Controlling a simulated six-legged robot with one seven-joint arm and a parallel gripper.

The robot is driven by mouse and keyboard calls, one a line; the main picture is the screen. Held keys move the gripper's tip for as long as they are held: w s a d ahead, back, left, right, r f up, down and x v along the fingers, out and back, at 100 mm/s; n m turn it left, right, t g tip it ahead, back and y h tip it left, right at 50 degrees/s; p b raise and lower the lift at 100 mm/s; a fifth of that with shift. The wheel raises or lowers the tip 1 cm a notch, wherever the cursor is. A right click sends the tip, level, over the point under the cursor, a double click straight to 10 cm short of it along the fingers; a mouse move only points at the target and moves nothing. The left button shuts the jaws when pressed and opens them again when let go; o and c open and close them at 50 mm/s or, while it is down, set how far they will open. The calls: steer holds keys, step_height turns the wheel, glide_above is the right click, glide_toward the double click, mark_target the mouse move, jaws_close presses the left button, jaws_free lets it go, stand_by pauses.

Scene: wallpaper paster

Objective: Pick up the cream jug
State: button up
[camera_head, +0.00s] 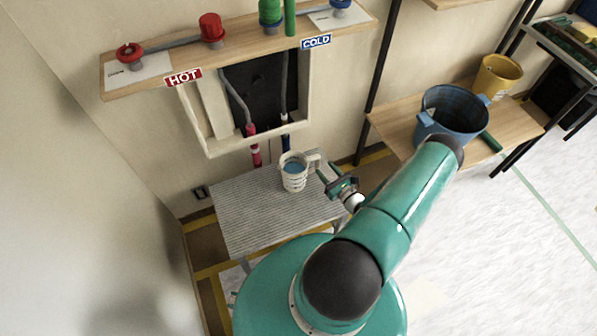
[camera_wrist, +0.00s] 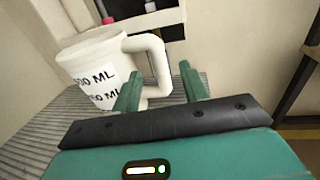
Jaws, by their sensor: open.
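The cream jug (camera_head: 293,171) stands upright on a grey ribbed stand, with blue showing inside it in the head view. Its handle points right, towards my gripper. In the wrist view the jug (camera_wrist: 92,68) shows black "ML" markings, and its thick handle (camera_wrist: 158,65) lies just beyond and between my fingertips. My gripper (camera_head: 335,181) is just right of the handle in the head view. In the wrist view my gripper (camera_wrist: 160,88) is open with its two green fingers apart. I cannot tell whether a finger touches the handle.
The ribbed stand (camera_head: 250,220) has free room left and in front of the jug. Red and blue pipes (camera_head: 255,150) come down behind it from a wall recess. A wooden shelf with HOT (camera_head: 183,78) and COLD (camera_head: 316,42) signs hangs above. A blue bucket (camera_head: 452,108) stands right.

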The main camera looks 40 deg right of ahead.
mark_target(318, 160)
steer(key=w, duration=0.6)
steer(key=shift+d, duration=0.35)
jaws_close()
